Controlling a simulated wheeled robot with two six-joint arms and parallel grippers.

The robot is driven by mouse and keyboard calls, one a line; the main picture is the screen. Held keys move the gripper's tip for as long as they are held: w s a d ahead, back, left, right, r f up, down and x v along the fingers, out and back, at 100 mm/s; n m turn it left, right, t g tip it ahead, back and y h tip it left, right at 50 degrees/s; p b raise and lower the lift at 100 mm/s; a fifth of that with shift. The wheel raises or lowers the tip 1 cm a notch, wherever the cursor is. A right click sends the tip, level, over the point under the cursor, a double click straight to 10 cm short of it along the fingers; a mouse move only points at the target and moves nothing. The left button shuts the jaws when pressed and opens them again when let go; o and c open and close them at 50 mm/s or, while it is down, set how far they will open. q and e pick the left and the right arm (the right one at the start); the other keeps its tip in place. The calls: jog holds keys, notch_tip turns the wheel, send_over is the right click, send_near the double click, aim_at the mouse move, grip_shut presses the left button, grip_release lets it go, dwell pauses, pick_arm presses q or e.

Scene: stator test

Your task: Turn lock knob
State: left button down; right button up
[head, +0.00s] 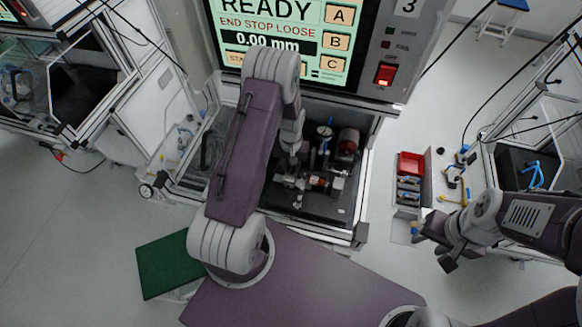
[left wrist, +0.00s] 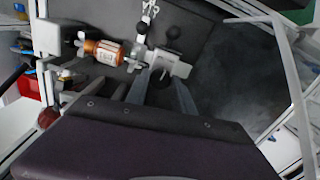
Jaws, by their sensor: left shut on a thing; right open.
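In the left wrist view a dark lock knob (left wrist: 158,75) sits at a light grey block on the bench fixture, in line with a copper-wound stator (left wrist: 103,53). My left gripper (left wrist: 158,84) reaches it with a finger on either side and is shut on it. In the head view my left arm reaches into the test bench, and its gripper (head: 293,160) is small and partly hidden by the wrist. The copper part (head: 318,182) shows there too. My right gripper (head: 442,248) is open and empty, outside the bench at the right.
The bench screen (head: 268,38) reads READY, END STOP LOOSE and 0.00 mm. A lit red switch (head: 385,74) is beside it. A dial gauge (head: 324,132) stands behind the fixture.

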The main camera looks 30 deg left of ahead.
aim_at(291, 168)
pick_arm(q)
jog(key=n+b, duration=0.1)
jog(key=n, duration=0.3)
jog(key=shift+n, duration=0.3)
jog(key=shift+n+b, duration=0.5)
jog(key=shift+n, duration=2)
jog(key=c, duration=1.1)
grip_release()
jog(key=shift+w+r, duration=0.1)
jog(key=shift+r, duration=0.2)
notch_tip(291, 168, up, 9)
jog(key=shift+f+b, duration=0.2)
jog(key=shift+b, duration=0.85)
